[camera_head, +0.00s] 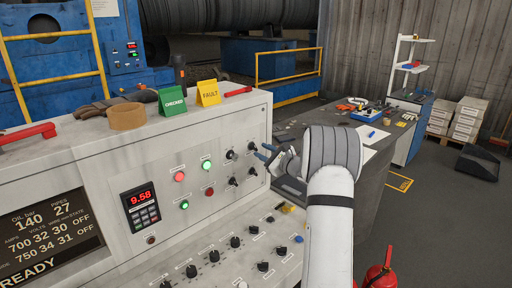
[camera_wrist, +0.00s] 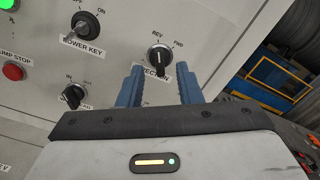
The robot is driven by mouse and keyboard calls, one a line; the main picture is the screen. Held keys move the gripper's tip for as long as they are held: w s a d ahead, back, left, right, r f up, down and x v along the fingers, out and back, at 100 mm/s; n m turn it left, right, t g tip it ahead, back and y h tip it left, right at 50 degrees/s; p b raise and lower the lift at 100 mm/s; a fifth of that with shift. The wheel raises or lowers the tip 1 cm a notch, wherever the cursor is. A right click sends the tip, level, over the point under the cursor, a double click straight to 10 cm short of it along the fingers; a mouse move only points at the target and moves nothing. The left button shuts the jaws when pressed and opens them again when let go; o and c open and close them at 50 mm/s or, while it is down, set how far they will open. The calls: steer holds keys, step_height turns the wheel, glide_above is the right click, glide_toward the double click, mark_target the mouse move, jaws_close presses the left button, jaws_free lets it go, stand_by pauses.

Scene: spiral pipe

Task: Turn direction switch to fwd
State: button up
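The direction switch (camera_wrist: 160,58) is a black rotary knob with a light mark, on the grey panel under the words REV and FWD. Its mark looks turned up and left, toward REV, but it is small. In the head view the switch (camera_head: 252,147) is at the upper right of the panel. My gripper (camera_wrist: 160,72) is open, with its blue fingers apart, one to each side of the knob's lower part in the picture. The left finger covers part of the DIRECTION label. I cannot tell whether either finger touches the knob. In the head view my gripper (camera_head: 264,151) is close to the panel.
The power key knob (camera_wrist: 86,24) and an IN/OUT knob (camera_wrist: 74,96) sit left of the switch. A red pump stop button (camera_wrist: 14,72) is farther left. Below, the sloped desk (camera_head: 215,268) carries several knobs. A workbench (camera_head: 385,155) stands behind my arm.

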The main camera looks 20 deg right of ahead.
mark_target(255, 148)
steer(key=shift+p+x, duration=0.4)
steer(key=shift+x, duration=1.3)
steer(key=shift+c, duration=0.2)
steer(key=c, duration=0.6)
